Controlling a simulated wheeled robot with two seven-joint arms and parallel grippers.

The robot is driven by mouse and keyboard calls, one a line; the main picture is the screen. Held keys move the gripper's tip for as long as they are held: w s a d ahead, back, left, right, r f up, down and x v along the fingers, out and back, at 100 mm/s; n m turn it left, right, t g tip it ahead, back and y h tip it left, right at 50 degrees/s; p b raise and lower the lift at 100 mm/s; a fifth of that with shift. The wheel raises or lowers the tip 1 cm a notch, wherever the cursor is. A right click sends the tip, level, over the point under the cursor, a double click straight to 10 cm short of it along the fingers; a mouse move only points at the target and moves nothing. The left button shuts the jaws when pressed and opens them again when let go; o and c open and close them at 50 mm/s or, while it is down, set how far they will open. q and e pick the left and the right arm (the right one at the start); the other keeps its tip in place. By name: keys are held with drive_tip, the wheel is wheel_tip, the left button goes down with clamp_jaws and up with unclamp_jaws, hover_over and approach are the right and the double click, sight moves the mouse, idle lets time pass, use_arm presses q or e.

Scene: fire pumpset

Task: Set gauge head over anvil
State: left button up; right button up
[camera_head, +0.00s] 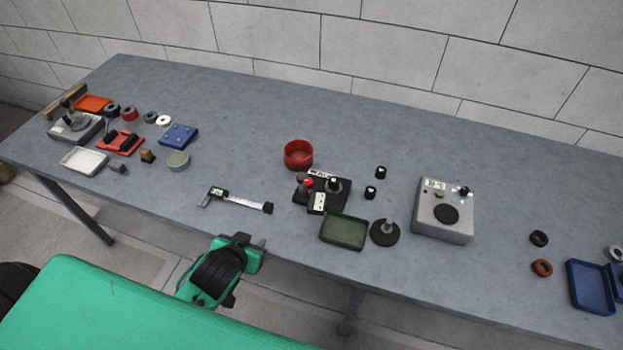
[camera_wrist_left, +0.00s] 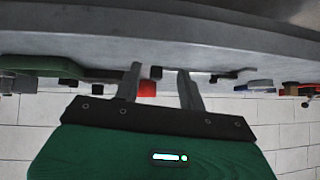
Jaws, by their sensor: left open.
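A black gauge stand (camera_head: 322,192) with a red knob, a dark post and a small white-faced block stands mid-table. To its right is a round black base with a grey post (camera_head: 385,231). I cannot tell for sure which parts are the gauge head and the anvil. My left gripper (camera_head: 250,241) is at the front table edge, left of and in front of the stand, apart from it. In the left wrist view its two fingers (camera_wrist_left: 159,90) are spread with nothing held between them; a red cup shows beyond. My right gripper is not in view.
A green tray (camera_head: 344,232) sits in front of the stand, a digital caliper (camera_head: 235,200) left of it and a red cup (camera_head: 298,154) behind. A grey tester box (camera_head: 444,211) stands right. Several trays and parts crowd the far left. The table's back strip is clear.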

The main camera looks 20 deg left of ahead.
sight(310, 180)
use_arm(q)
drive_tip(key=w+r+t, duration=0.1)
drive_tip(key=w, duration=0.2)
drive_tip(key=w+r+t+h, duration=0.1)
drive_tip(key=w+t, duration=0.1)
drive_tip(key=w, duration=0.1)
drive_tip(key=w+a+r+m+t, duration=0.1)
drive_tip(key=w+r+t, duration=0.1)
drive_tip(key=w, duration=0.1)
drive_tip(key=shift+w+h, duration=0.15)
drive_tip(key=shift+h, duration=0.25)
drive_tip(key=w+d+r+m+g+h+p, duration=0.1)
drive_tip(key=w+d+m+h, duration=0.1)
drive_tip(key=h, duration=0.3)
drive_tip(key=w+d+r+m+g+h+p, duration=0.1)
drive_tip(key=w+d+m+g+h, duration=0.1)
drive_tip(key=w+d+m+h, duration=0.1)
drive_tip(key=w+d+r+m+g+h+p, duration=0.1)
drive_tip(key=w+d+m+g+h, duration=0.1)
drive_tip(key=d+m+h, duration=0.3)
drive_tip(key=shift+w+d+h+p, duration=0.35)
drive_tip(key=shift+d+h, duration=0.25)
drive_tip(key=shift+h, duration=0.2)
drive_tip(key=shift+x, duration=0.75)
drive_tip(key=shift+f, duration=0.15)
drive_tip(key=shift+c, duration=0.2)
clamp_jaws()
